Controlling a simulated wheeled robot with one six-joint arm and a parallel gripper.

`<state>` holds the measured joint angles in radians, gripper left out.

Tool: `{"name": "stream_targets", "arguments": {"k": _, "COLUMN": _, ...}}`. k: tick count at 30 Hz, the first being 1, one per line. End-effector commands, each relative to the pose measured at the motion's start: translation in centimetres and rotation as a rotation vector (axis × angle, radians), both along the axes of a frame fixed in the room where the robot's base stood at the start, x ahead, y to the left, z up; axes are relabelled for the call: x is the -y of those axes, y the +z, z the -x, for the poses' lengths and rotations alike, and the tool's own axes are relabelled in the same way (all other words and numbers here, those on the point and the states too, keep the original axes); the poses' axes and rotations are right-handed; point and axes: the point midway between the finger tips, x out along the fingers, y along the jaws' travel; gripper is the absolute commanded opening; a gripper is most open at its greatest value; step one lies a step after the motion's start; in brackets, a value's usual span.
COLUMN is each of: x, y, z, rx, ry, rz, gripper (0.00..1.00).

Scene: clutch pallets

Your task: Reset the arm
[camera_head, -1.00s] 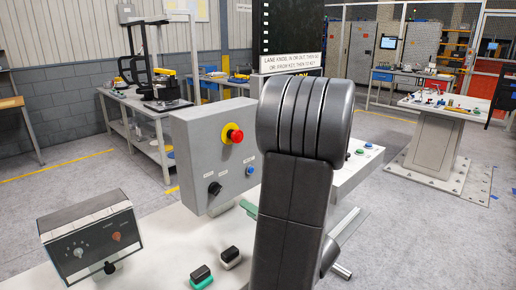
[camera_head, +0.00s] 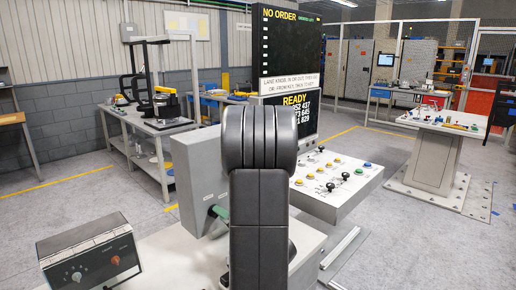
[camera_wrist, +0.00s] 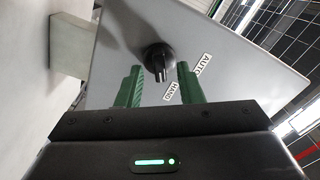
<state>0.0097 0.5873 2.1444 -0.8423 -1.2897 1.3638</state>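My gripper (camera_wrist: 159,80) shows in the wrist view with its two green fingers apart and nothing held between them. A black selector knob (camera_wrist: 158,58) on a grey panel (camera_wrist: 120,45) stands just beyond and between the fingertips, beside labels reading AUTO and HAND. I cannot tell whether a finger touches the knob. A bit of green finger (camera_head: 217,212) shows left of the arm, near that box.
A small box with dials (camera_head: 92,262) sits at lower left. Work tables (camera_head: 150,125) (camera_head: 445,122) stand farther off. Grey floor lies between them.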

Motion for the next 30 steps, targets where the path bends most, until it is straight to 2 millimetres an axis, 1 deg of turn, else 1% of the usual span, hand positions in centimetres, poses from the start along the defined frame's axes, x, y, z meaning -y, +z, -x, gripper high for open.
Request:
{"name": "stream_targets", "arguments": {"k": 7, "x": -0.4, "y": 0.0, "z": -0.4, "rx": -0.001, "ry": 0.000, "rz": 0.000, "gripper": 0.34}}
{"name": "stream_targets", "arguments": {"k": 17, "x": -0.1, "y": -0.1, "z": -0.2, "rx": 0.000, "ry": -0.002, "rz": 0.000, "gripper": 0.34}}
{"name": "stream_targets", "arguments": {"k": 23, "x": 1.5, "y": -0.2, "z": 1.3, "rx": 0.000, "ry": -0.004, "rz": 0.002, "gripper": 0.34}}
{"name": "stream_targets", "arguments": {"k": 30, "x": 3.9, "y": -0.1, "z": 3.7, "rx": 0.000, "ry": -0.005, "rz": 0.000, "gripper": 0.34}}
